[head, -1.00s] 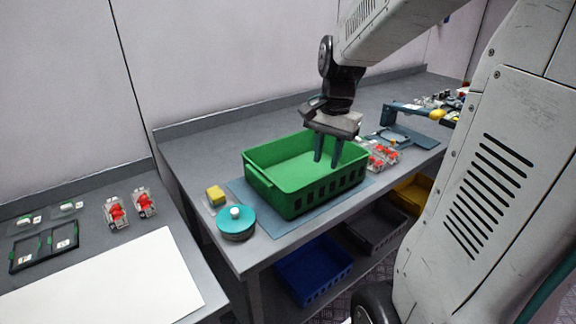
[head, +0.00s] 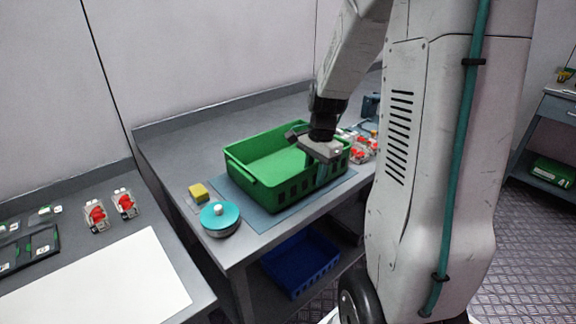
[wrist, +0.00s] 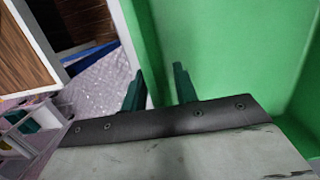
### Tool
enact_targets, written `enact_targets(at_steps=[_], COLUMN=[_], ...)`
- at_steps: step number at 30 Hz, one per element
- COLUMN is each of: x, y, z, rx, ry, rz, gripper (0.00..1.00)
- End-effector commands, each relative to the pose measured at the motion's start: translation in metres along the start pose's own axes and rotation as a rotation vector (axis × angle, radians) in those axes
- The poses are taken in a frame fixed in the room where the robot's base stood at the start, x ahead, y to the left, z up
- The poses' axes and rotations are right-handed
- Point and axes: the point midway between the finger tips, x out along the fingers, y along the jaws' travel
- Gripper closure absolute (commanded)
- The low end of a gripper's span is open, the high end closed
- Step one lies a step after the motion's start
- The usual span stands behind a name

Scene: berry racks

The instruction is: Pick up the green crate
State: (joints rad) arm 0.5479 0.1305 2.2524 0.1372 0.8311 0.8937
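The green crate (head: 262,197) sits upright on a blue-grey mat near the front of the workbench, and its inside looks empty. My gripper (head: 322,172) is at the crate's right part, over its front long wall. In the wrist view my gripper (wrist: 158,68) has its two dark fingers apart. The crate's green wall and floor (wrist: 235,60) fill the right of that view. One finger is on the inner side of the wall and the other is on the outer side, over the floor. Whether either finger touches the wall cannot be told.
A teal-lidded round tin (head: 220,220) and a yellow block (head: 198,192) stand left of the crate. Red and clear parts (head: 359,146) lie behind its right end. A blue bin (head: 301,263) is on the shelf below.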

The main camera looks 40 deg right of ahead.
Motion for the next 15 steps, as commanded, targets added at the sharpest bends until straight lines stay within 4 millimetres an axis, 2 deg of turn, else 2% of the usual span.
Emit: enact_targets(at_steps=[5, 6, 9, 15], x=[0.0002, 0.0001, 0.0001, -0.0005], y=[-0.0001, -0.0001, -0.0001, -0.0005], z=[0.0000, 0.0000, 0.0000, -0.0002], rx=[-0.001, -0.001, -0.001, -0.001], ry=[0.001, 0.001, 0.001, 0.002], rz=[-0.001, -0.001, -0.001, -0.002], gripper=[0.71, 0.74, 1.00, 1.00])
